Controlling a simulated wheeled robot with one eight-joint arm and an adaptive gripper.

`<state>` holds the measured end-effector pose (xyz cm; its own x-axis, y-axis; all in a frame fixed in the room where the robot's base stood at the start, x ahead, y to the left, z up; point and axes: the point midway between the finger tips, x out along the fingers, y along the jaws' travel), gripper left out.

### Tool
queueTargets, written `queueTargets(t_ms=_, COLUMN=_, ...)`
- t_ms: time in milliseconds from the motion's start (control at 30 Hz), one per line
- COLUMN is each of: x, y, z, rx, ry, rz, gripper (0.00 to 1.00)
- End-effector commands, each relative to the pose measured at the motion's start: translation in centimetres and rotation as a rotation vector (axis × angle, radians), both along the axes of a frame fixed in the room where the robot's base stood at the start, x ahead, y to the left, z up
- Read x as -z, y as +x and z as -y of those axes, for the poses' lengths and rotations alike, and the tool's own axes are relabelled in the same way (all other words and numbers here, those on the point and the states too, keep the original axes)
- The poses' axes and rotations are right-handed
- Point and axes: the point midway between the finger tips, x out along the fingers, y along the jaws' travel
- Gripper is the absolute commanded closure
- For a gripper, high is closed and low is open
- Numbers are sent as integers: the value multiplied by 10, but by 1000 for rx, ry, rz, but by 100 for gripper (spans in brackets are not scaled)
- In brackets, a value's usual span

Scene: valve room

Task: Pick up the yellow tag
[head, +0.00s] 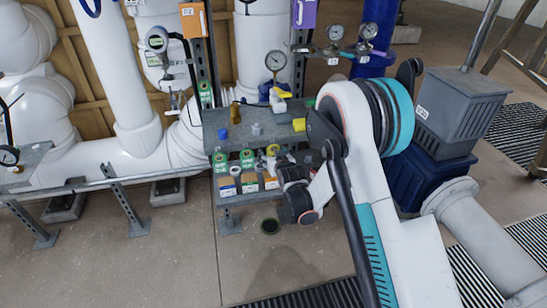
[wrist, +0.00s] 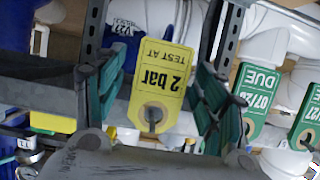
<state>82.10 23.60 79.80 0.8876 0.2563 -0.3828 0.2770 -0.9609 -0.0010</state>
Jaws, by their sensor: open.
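The yellow tag (wrist: 157,80) shows in the wrist view, printed "2 bar" and "TEST AT", which reads upside down. It has a hole with a grey ring near its lower end. My gripper (wrist: 155,88) is open, with one teal and dark finger to the left of the tag and the other to the right. The tag lies between them in the picture, with gaps on both sides; how far it is in depth I cannot tell. In the head view my arm hides part of the shelf, and I cannot pick out this tag for certain.
Green tags (wrist: 257,92) hang to the right in the wrist view, and another yellow tag (wrist: 48,115) is at left. In the head view, a grey shelf (head: 240,135) holds small items, with pipes and gauges (head: 276,61) behind. Grey bins (head: 460,95) stand at right.

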Motion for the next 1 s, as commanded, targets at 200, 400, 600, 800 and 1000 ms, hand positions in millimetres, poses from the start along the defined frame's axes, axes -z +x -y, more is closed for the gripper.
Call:
queueTargets(t_ms=200, x=0, y=0, z=0, rx=0, ry=0, rz=0, gripper=60)
queueTargets(t_ms=400, x=0, y=0, z=0, rx=0, ry=0, rz=0, gripper=72)
queueTargets(t_ms=600, x=0, y=0, z=0, rx=0, ry=0, rz=0, gripper=72)
queueTargets(t_ms=800, x=-3, y=2, z=1, rx=1, ry=0, rz=0, gripper=72)
queueTargets(t_ms=1000, x=-6, y=5, z=1, rx=2, ry=0, rz=0, gripper=72)
